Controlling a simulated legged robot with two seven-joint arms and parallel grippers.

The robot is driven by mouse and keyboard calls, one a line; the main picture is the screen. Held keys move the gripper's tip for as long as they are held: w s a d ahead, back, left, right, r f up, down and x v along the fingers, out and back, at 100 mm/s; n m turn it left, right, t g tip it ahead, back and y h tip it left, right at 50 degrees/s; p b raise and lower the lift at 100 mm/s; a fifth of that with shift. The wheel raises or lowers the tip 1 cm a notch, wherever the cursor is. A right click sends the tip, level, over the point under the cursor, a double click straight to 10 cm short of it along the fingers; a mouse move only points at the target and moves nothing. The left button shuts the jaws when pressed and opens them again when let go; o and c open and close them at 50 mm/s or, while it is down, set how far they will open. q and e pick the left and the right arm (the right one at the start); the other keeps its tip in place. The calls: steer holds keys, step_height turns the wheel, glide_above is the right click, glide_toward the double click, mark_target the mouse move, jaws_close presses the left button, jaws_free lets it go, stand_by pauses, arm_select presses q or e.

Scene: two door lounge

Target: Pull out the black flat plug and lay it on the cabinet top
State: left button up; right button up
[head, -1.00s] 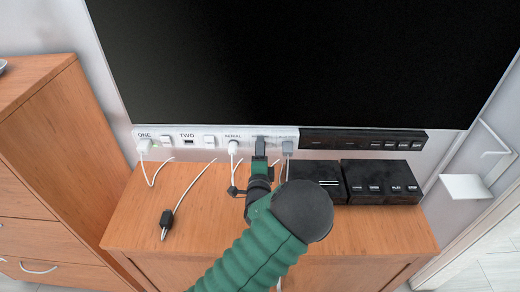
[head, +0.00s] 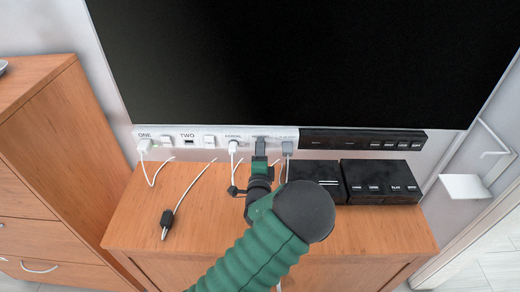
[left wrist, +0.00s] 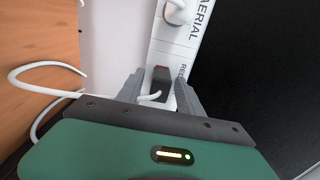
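A black plug (left wrist: 161,82) with a red patch at its top sits at the white socket panel in the left wrist view. A pale cable runs to its lower end. My left gripper (left wrist: 160,88) is open, with one finger on each side of the plug and a gap showing beside it. In the head view my left gripper (head: 260,148) is at the panel (head: 220,133) and hides this plug. The cabinet top (head: 130,215) is wooden and lies below the panel. My right gripper is not in view.
A small black connector (head: 167,218) on a white cable lies on the cabinet top. White plugs (head: 144,146) and (head: 233,147) and a grey plug (head: 287,147) are in the panel. Black boxes (head: 380,181) stand at the right. The left part of the top is mostly clear.

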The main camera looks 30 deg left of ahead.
arm_select(q)
jaws_close()
stand_by(1.0)
steer(key=shift+s, duration=0.1)
steer(key=shift+p+v, duration=0.6)
steer(key=shift+v, duration=2.35)
